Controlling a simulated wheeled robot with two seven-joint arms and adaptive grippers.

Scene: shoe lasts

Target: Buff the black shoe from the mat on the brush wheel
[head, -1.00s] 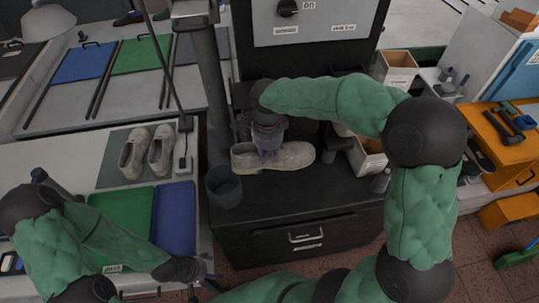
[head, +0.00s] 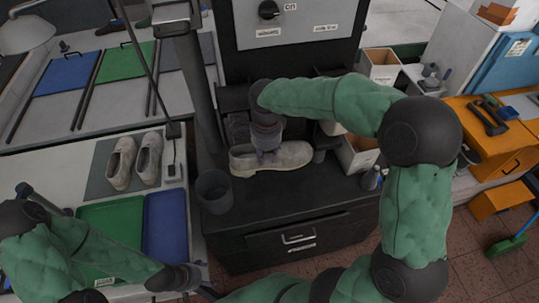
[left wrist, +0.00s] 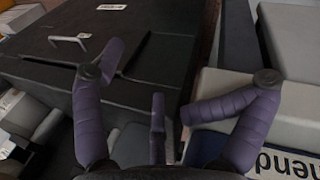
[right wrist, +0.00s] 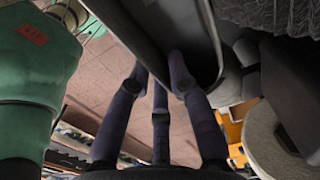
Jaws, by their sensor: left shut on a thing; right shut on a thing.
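The shoe at the machine (head: 290,157) looks light grey, not black. My right gripper (head: 268,155) is shut on it from above and holds it sideways across the machine front, toe to the right. The right wrist view shows its dark underside (right wrist: 165,25) against my fingers (right wrist: 160,85). A grey bristly brush wheel (right wrist: 270,12) is close by there; contact is unclear. My left gripper (left wrist: 165,90) hangs by the bench's front edge; its fingers look spread, with nothing visible between them. A dark mat (head: 100,185) on the left bench carries two pale shoes (head: 135,160).
A dark cup (head: 214,192) stands left of the held shoe. A black cabinet (head: 255,235) is below. A pale disc wheel (right wrist: 280,140) shows in the right wrist view. Green (head: 110,220) and blue (head: 165,225) trays lie on the left bench. Boxes (head: 380,65) stand right.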

